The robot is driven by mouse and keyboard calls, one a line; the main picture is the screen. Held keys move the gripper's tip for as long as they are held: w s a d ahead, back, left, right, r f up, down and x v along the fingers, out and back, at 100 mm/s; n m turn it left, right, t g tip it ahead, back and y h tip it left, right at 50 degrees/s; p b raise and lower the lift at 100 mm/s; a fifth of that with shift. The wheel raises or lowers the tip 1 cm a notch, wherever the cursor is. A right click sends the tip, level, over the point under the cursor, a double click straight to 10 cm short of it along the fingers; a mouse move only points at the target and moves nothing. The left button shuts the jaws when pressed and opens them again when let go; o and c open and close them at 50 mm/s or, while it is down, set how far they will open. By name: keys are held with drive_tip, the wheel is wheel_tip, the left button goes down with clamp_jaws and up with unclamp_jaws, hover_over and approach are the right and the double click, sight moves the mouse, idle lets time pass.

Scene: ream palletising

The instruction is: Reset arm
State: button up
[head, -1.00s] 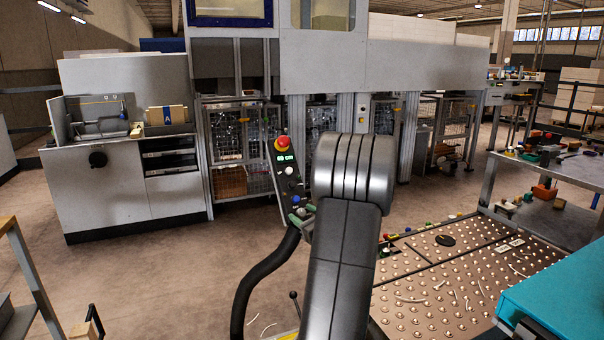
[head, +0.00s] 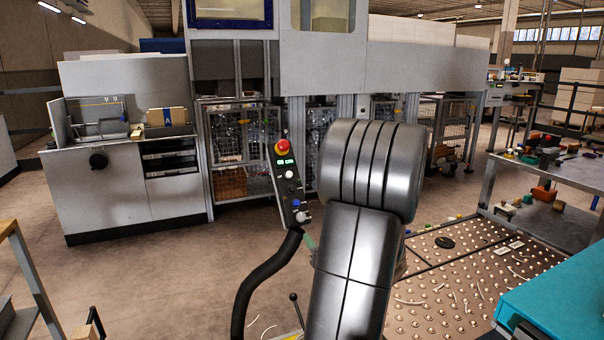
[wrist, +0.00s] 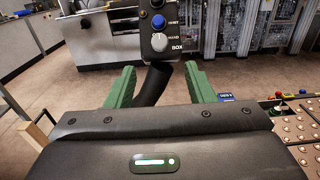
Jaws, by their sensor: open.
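My gripper (wrist: 160,88) shows in the wrist view as two green fingers spread apart with nothing between them. It is open and empty. Beyond the fingers stands the control box (wrist: 160,32) with a blue and a grey knob, and its black hose passes behind the gap.
A ball-top table (head: 470,280) with scattered scraps lies at the right, beside a teal surface (head: 560,295). A metal workbench (head: 560,180) with small items stands behind it. A grey machine (head: 120,195) stands at the left. Open floor (head: 160,270) lies between.

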drive_tip(key=shift+v, duration=0.8)
